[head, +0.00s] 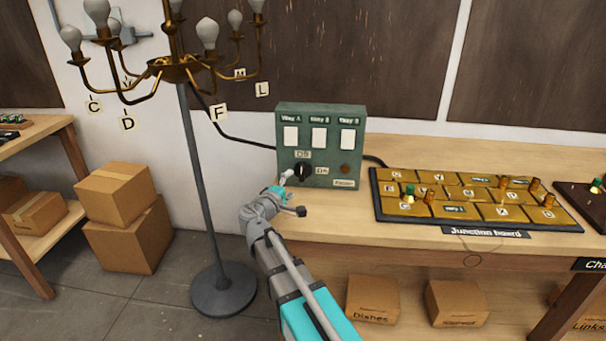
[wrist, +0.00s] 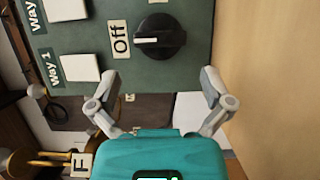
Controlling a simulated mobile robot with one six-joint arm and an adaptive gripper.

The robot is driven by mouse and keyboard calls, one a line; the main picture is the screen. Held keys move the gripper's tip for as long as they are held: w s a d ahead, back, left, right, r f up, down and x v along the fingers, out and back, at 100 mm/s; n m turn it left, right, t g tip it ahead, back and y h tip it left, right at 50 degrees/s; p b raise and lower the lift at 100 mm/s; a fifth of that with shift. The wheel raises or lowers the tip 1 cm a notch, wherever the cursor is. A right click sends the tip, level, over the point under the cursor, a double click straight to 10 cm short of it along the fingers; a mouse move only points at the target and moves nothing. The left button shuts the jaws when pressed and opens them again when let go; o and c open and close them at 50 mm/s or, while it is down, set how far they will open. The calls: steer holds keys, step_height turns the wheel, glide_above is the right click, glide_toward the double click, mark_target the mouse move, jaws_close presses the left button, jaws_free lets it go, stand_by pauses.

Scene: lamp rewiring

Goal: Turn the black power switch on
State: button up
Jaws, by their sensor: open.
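The black power switch (head: 303,172) is a round knob on the front of the green control box (head: 283,120). In the wrist view the knob (wrist: 168,36) shows a white mark turned towards the "Off" label (wrist: 119,38). In the head view the "On" label (head: 322,170) is right of the knob. My gripper (head: 287,177) is just in front of the box, close to the knob's lower left. In the wrist view its two fingers (wrist: 161,88) are spread and empty, with the knob beyond the gap between them; they appear apart from it.
The box carries three white plates and a dark reddish indicator (head: 345,169). The junction board (head: 475,197) lies right of it on the workbench (head: 345,229). A chandelier (head: 180,68) on a grey stand is at left. Cardboard boxes (head: 127,235) stand on the floor.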

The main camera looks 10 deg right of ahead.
mark_target(300, 175)
steer(key=x, duration=0.7)
steer(key=shift+d, duration=0.1)
steer(key=c, duration=0.8)
